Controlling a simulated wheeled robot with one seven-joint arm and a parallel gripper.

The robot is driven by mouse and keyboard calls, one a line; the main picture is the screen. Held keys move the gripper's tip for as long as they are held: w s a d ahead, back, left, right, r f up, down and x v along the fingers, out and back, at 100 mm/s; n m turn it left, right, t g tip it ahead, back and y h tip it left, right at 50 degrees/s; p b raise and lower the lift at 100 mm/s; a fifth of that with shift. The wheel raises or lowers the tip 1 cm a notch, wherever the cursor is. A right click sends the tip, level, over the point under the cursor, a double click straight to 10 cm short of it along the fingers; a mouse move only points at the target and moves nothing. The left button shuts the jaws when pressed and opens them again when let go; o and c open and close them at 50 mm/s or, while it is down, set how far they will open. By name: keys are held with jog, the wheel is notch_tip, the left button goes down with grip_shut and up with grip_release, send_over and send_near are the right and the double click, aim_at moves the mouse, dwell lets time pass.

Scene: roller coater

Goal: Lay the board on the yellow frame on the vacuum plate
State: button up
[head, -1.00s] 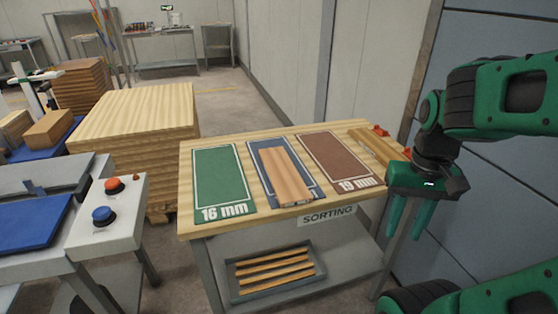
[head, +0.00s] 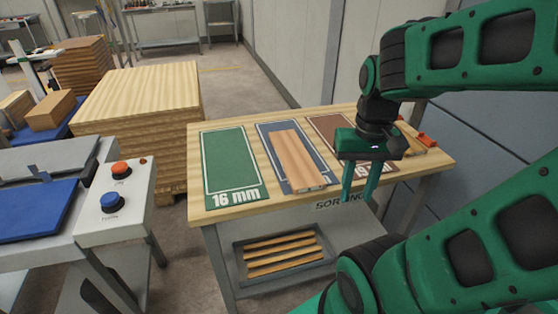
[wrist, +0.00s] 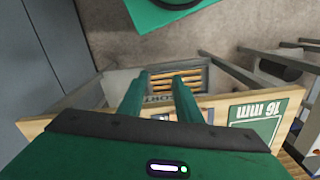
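A reddish-brown board (head: 299,158) lies flat on the blue mat (head: 268,140) in the middle of the sorting table. My gripper (head: 358,194) is in front of the table's right half, to the right of the board and apart from it. Its two green fingers point down with a gap between them, and nothing is held; they also show apart in the wrist view (wrist: 160,84). A blue plate (head: 38,212) lies on the grey machine at the left and may be the vacuum plate. I cannot make out a yellow frame on it.
The sorting table (head: 222,207) carries a green 16 mm mat (head: 230,160) and a brown mat (head: 328,125), partly hidden by my gripper. A tray of wooden strips (head: 282,262) is on its lower shelf. A tall panel stack (head: 140,95) and a button box (head: 115,205) stand left.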

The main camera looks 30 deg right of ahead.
jog(key=shift+a, duration=0.15)
jog(key=o, duration=0.4)
jog(key=shift+r, duration=0.1)
jog(key=o, duration=0.5)
jog(key=shift+s+r, duration=0.2)
jog(key=shift+r, duration=0.15)
jog(key=o, duration=0.8)
jog(key=shift+n+t, duration=0.5)
jog(key=shift+n, duration=0.3)
jog(key=w+r, duration=0.1)
jog(key=w, duration=0.3)
jog(key=w+d+r, duration=0.1)
jog(key=w, duration=0.4)
jog(key=w+d, duration=0.1)
jog(key=w, duration=0.3)
jog(key=shift+w+d+r, duration=0.15)
jog(key=shift+w+r, duration=0.2)
jog(key=shift+r, duration=0.05)
jog(key=shift+c, duration=0.2)
jog(key=n, duration=0.1)
send_over(294, 155)
jog(key=shift+t, duration=0.4)
jog(key=f, duration=0.4)
jog(key=shift+s+f, duration=0.2)
notch_tip(294, 155, down, 5)
jog(key=shift+w+f+h, duration=0.15)
jog(key=shift+f+h, duration=0.15)
jog(key=shift+f, duration=0.35)
